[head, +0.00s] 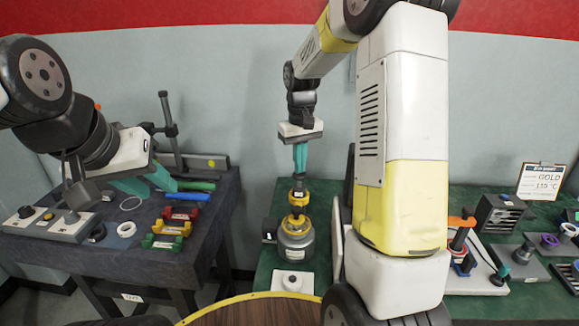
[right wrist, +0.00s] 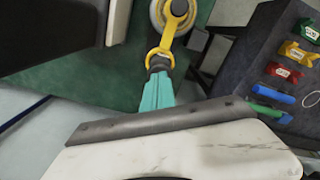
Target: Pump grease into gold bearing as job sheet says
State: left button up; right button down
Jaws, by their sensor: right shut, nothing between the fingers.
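The job sheet (head: 541,181) on a clipboard at the right reads GOLD and 115 °C; its smaller text is too small to read. A grey pot with yellow fittings, which looks like the grease pump (head: 296,244), stands upright on the green table; it also shows in the right wrist view (right wrist: 176,14). My right gripper (head: 300,170) is shut and empty, pointing down just above the pump's dark top; I cannot tell whether they touch. My left gripper (head: 148,190) looks open and empty over the left table. I cannot make out the gold bearing for certain.
The dark left table (head: 215,215) holds red (head: 181,214), yellow (head: 172,229) and green (head: 162,243) holders, a blue bar (head: 180,196) and a white ring (head: 126,229). At the right are grey fixtures and a purple ring (head: 549,240). A gap separates the tables.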

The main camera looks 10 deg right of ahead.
jog(key=shift+f, duration=1.3)
jog(key=shift+r, duration=1.9)
notch_tip(320, 180, up, 6)
